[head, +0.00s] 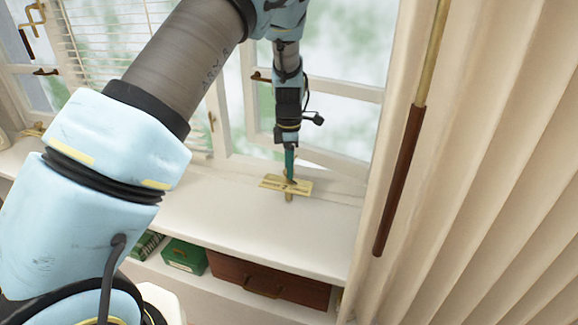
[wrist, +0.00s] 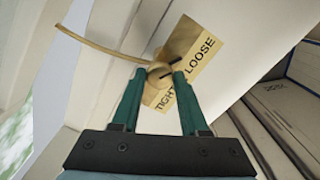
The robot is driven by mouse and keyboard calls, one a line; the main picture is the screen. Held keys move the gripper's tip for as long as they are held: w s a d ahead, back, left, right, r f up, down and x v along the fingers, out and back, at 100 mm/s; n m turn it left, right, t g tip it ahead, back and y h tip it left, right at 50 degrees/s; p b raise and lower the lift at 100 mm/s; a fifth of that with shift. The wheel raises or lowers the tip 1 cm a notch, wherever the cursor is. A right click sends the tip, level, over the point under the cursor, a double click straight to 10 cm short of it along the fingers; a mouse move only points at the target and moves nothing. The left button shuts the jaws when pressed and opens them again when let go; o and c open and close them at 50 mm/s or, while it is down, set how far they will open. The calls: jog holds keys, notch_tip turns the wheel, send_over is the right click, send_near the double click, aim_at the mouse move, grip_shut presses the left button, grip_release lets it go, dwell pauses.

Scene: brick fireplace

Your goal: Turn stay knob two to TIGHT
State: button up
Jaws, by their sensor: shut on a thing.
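A brass plate (head: 271,182) lies on the white window sill, below the open window. In the wrist view the plate (wrist: 188,40) carries the words TIGHT, at lower left, and LOOSE, at right. A round brass knob (wrist: 159,72) with a dark line on it stands at the plate. My gripper (wrist: 160,74) has its two green fingertips closed on either side of the knob. In the head view my gripper (head: 290,180) points down at the plate, and the knob is hard to make out there.
A thin curved brass rod (wrist: 110,43) runs from the knob to the upper left. A pleated curtain (head: 480,200) and a hanging wooden-handled rod (head: 400,180) are to the right. A brown drawer box (head: 270,280) and a green box (head: 184,256) sit below the sill.

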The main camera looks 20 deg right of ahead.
grip_shut()
jog(key=shift+m, duration=0.3)
jog(key=m+b, duration=0.1)
jog(key=m, duration=0.3)
jog(key=m+b, duration=0.1)
jog(key=m, duration=0.5)
jog(key=shift+m+b, duration=0.4)
jog(key=m+b, duration=0.1)
jog(key=m, duration=1)
jog(key=shift+m+b, duration=0.35)
jog(key=shift+m, duration=0.05)
